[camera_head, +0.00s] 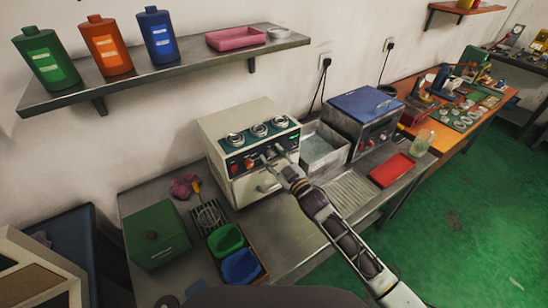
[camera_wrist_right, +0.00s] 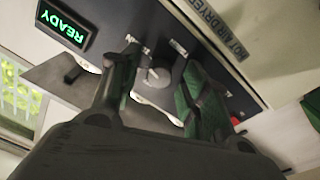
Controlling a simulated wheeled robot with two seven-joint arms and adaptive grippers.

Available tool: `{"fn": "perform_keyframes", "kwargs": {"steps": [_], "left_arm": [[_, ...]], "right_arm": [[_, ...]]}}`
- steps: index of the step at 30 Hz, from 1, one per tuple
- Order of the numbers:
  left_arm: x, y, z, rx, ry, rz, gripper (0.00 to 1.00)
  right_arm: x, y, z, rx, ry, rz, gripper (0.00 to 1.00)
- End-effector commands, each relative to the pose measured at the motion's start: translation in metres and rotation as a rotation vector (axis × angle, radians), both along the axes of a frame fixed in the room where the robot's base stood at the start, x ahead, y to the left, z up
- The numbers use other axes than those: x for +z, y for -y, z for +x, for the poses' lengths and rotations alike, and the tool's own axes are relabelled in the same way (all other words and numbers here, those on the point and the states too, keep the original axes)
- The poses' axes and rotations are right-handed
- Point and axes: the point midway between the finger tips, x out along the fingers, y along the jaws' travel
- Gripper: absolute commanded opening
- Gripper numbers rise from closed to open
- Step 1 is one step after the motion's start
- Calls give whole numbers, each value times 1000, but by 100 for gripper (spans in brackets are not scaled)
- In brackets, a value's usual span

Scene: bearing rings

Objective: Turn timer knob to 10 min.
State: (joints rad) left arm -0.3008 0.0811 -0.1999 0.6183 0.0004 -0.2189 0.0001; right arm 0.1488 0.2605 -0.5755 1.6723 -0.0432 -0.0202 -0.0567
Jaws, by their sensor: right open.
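The cream hot-air dryer (camera_head: 226,128) stands on the metal bench, with dials on its upper front and a row of controls below. My right gripper (camera_head: 273,156) is at the right part of its control row and hides some of it. In the right wrist view its open fingers (camera_wrist_right: 160,72) are on either side of a small grey knob (camera_wrist_right: 153,78) on the dark panel. I cannot tell whether they touch it. The knob's scale is not readable. A green READY display (camera_wrist_right: 63,24) is lit on the panel. My left gripper is not in view.
A blue-lidded machine (camera_head: 365,103) and a metal basin (camera_head: 322,150) stand right of the dryer. A red tray (camera_head: 391,171) lies further right. A green box (camera_head: 155,235) and green and blue bins (camera_head: 226,240) are at left. A shelf with bottles (camera_head: 105,45) hangs above.

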Motion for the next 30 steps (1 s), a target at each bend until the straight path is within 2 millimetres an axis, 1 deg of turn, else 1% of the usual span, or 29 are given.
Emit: {"fn": "perform_keyframes", "kwargs": {"steps": [8,30], "left_arm": [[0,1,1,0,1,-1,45],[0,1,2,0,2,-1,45]], "right_arm": [[-2,8,-12,-1,-2,-1,46],[-6,47,-71,0,-2,-1,46]]}}
